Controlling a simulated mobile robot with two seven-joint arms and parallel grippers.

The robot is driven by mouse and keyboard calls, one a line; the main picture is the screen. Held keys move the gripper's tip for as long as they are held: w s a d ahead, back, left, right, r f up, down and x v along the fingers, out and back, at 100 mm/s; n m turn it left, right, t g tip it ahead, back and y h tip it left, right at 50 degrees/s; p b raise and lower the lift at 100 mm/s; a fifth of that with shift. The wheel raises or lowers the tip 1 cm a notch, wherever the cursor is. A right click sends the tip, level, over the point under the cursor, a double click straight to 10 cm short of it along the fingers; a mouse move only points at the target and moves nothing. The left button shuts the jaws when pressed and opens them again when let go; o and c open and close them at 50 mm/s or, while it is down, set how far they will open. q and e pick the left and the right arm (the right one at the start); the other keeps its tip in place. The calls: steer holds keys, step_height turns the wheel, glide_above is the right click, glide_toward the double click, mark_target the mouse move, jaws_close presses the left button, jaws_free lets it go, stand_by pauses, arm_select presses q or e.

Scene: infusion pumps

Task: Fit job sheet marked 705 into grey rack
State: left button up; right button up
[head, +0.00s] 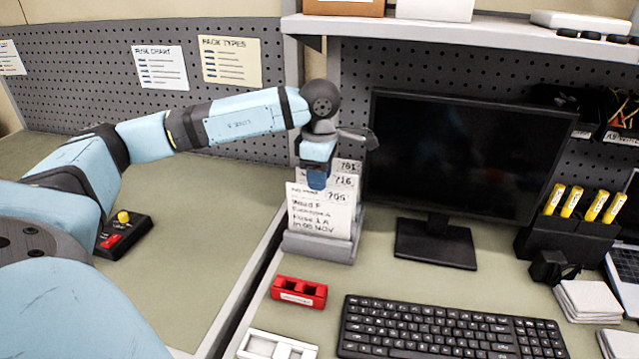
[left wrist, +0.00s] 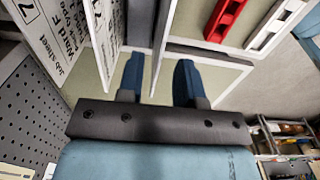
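The job sheet marked 705 (head: 318,216) is a white card with black writing. It stands upright at the front of the grey rack (head: 318,248), with its lower edge behind the rack's front wall. Sheets marked 716 (head: 344,181) and 701 (head: 348,166) stand behind it, partly hidden. My left gripper (head: 318,180) is at the top edge of the 705 sheet and covers part of it. In the left wrist view, the left gripper's fingers (left wrist: 158,82) are apart, with a thin sheet edge running between them. My right gripper is in neither view.
A red holder (head: 299,292) and a white tray (head: 277,346) lie in front of the rack. A monitor (head: 460,150) stands to its right, above a keyboard (head: 450,328). A shelf (head: 480,38) overhangs the back. The desk on the left is mostly clear.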

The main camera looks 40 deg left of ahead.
arm_select(q)
step_height(320, 180, up, 12)
steer(key=shift+f, duration=0.2)
stand_by(0.4)
